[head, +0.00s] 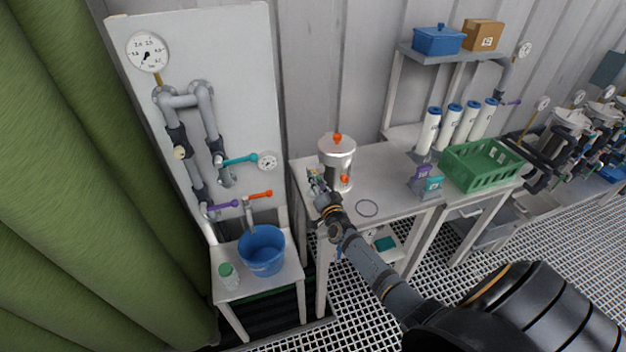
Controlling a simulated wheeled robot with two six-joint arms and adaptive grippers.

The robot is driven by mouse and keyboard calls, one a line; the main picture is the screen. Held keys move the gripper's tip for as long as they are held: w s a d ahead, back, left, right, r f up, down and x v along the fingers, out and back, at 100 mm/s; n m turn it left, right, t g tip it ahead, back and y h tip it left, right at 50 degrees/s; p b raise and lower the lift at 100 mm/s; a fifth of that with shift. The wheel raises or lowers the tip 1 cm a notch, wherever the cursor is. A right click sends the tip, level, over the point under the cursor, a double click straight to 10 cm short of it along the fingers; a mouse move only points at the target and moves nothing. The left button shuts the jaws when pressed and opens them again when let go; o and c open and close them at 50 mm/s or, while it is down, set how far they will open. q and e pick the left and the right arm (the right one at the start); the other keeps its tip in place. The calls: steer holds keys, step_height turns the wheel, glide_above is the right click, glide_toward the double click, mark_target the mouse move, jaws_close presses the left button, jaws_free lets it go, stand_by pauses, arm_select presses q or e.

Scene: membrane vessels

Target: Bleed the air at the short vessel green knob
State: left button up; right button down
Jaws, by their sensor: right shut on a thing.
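The short vessel (338,158) is a silver metal cylinder standing upright on the white table. It has an orange knob (337,139) on its lid and another orange knob (345,179) low on its front. My right arm comes in from the lower right. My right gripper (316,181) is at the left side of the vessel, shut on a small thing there. A little green shows at the fingers, consistent with the green knob, which the gripper mostly hides. My left gripper is not in view.
A green crate (482,166), white cartridges (428,132) and purple and teal boxes (432,183) stand to the right.

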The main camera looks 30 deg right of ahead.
steer(key=shift+r+n+p, duration=0.2)
steer(key=shift+n+p, duration=0.3)
steer(key=shift+n, duration=0.2)
steer(key=shift+n+p, duration=0.4)
steer(key=shift+n, duration=0.3)
steer(key=shift+f+n, duration=0.2)
steer(key=shift+n, duration=0.4)
steer(key=shift+s+r+n+p, duration=0.1)
steer(key=shift+r+n+p, duration=0.15)
steer(key=shift+n+p, duration=0.8)
steer(key=shift+n, duration=0.35)
steer(key=shift+f+n, duration=0.35)
steer(key=shift+n, duration=0.25)
